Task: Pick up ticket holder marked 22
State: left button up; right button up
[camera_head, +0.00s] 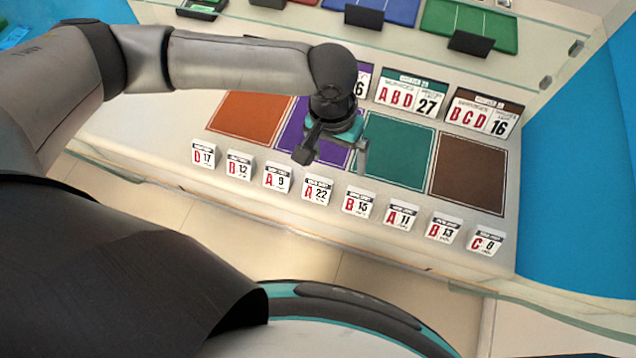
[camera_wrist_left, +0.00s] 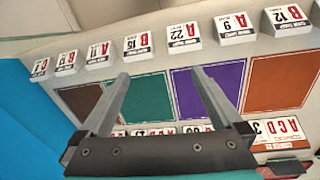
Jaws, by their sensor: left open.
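The ticket holder marked A 22 (camera_head: 317,191) is a small white block with a dark top strip. It stands in the front row of holders on the counter. In the left wrist view it shows upside down (camera_wrist_left: 181,35), beyond the fingertips. My left gripper (camera_head: 335,160) is open and empty, above the purple and green mats, behind the holder and apart from it. Its two fingers also show in the left wrist view (camera_wrist_left: 160,76). My right gripper is not in view.
Holder A 9 (camera_head: 277,178) and a B holder (camera_head: 358,204) flank it closely; several others continue the row. Orange (camera_head: 250,118), purple (camera_head: 296,140), green (camera_head: 398,148) and brown (camera_head: 468,173) mats lie behind. Upright signs (camera_head: 410,95) and a glass panel (camera_head: 500,75) stand further back.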

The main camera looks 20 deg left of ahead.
aim_at(318, 181)
pick_arm(q)
jog(key=shift+n+y, duration=0.6)
jog(key=shift+n, duration=0.1)
jog(key=a+f, duration=0.1)
jog(key=f, duration=0.2)
jog(key=a+f+b, duration=0.1)
jog(key=f, duration=0.2)
jog(key=a+f+b, duration=0.1)
jog(key=a+f, duration=0.1)
jog(key=f, duration=0.1)
jog(key=shift+w+f, duration=0.1)
jog(key=shift+w, duration=0.25)
jog(key=f, duration=0.1)
jog(key=f+b, duration=0.1)
jog(key=f, duration=0.3)
jog(key=shift+s+d+f, duration=0.1)
jog(key=shift+s+d, duration=0.1)
jog(key=shift+s, duration=0.05)
jog(key=c, duration=1.2)
jog(key=shift+c, duration=0.2)
